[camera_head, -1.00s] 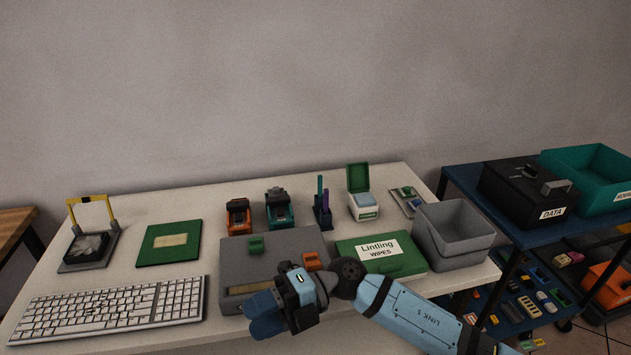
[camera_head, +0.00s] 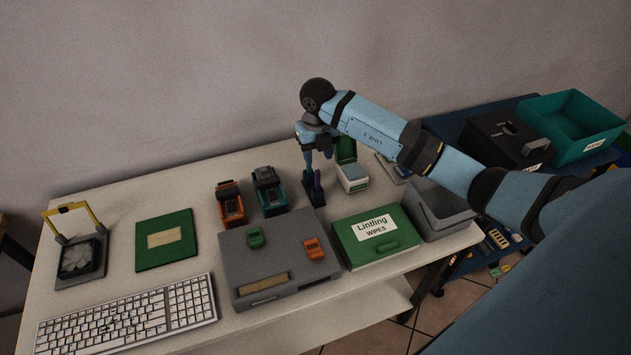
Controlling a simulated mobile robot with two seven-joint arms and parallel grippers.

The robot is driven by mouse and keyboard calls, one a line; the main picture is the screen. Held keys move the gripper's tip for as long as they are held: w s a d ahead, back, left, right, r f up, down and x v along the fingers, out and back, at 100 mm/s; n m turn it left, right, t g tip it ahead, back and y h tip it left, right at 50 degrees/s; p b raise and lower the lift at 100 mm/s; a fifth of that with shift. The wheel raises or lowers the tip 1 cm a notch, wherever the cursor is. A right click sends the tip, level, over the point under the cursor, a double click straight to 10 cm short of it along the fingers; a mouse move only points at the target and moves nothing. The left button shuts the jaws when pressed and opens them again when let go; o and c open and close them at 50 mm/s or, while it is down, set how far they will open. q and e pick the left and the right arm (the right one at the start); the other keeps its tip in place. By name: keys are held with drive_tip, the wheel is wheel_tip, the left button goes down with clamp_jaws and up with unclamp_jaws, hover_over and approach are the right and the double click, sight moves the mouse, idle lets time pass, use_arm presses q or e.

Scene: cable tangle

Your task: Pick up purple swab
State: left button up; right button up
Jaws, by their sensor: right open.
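The purple swab (camera_head: 317,180) stands upright in a small dark holder (camera_head: 316,195) at the back of the white table. My right gripper (camera_head: 318,158) points down from above, close over the holder, with its jaws open. It hides the upper part of the holder's contents, and I cannot tell whether a finger touches the purple swab. The teal swab in the same holder is mostly hidden by the gripper. My left gripper is not in view.
An orange device (camera_head: 230,203) and a teal device (camera_head: 269,191) stand left of the holder. A white box with a green lid (camera_head: 352,176) is close on its right. A grey case (camera_head: 283,268) and green wipes box (camera_head: 376,236) lie in front.

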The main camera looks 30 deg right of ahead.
sight(317, 179)
wheel_tip(317, 179, down, 4)
drive_tip(key=shift+w+f, duration=0.1)
drive_tip(key=shift+f+p, duration=0.65)
drive_tip(key=shift+f, duration=2.1)
clamp_jaws()
